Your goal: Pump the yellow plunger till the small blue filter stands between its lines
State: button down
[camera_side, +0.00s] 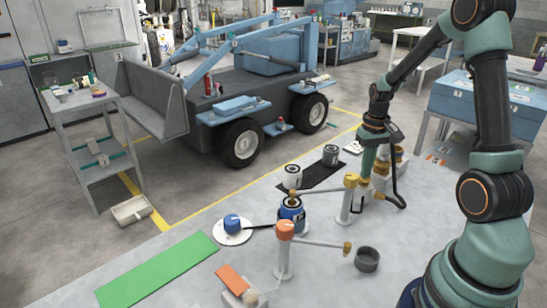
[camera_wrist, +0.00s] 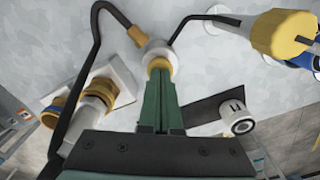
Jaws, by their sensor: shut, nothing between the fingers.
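A yellow-headed plunger (camera_side: 351,181) tops a white post in the side view; its yellow head also shows at upper right in the wrist view (camera_wrist: 283,34). A thin yellow-tipped arm runs left from it. A small blue piece (camera_side: 232,220), perhaps the small blue filter, sits on a white disc. A larger blue-and-white cylinder (camera_side: 291,211) stands right of it. Any level lines are too small to make out. My gripper (camera_side: 364,172) is shut and empty, pointing down just right of the yellow head. Its green fingers (camera_wrist: 160,75) meet near a white fitting with a yellow collar (camera_wrist: 156,51).
An orange-headed post (camera_side: 286,230) with a side arm stands in front. A grey cup (camera_side: 367,259), green mat (camera_side: 158,272) and dark canister (camera_side: 330,155) are on the bench. White-and-yellow fittings (camera_wrist: 98,95) and black hoses crowd the gripper's left in the wrist view.

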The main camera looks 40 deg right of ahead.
notch_tip(320, 180, up, 7)
jog(key=shift+r, duration=0.2)
dwell(1.0)
dwell(1.1)
jog(key=s+a+r+n+t, duration=0.1)
jog(key=a+r+n+t, duration=0.1)
jog(key=a, duration=0.5)
jog(key=s+a+r+n+t, duration=0.1)
jog(key=a+r, duration=0.3)
jog(key=a, duration=0.4)
jog(key=s+a+r+n+t, duration=0.1)
jog(key=a+r+n+t, duration=0.1)
jog(key=a, duration=0.5)
jog(key=shift+s+a+r+n+t, duration=0.3)
jog(key=shift+r+n, duration=0.2)
jog(key=shift+r, duration=0.3)
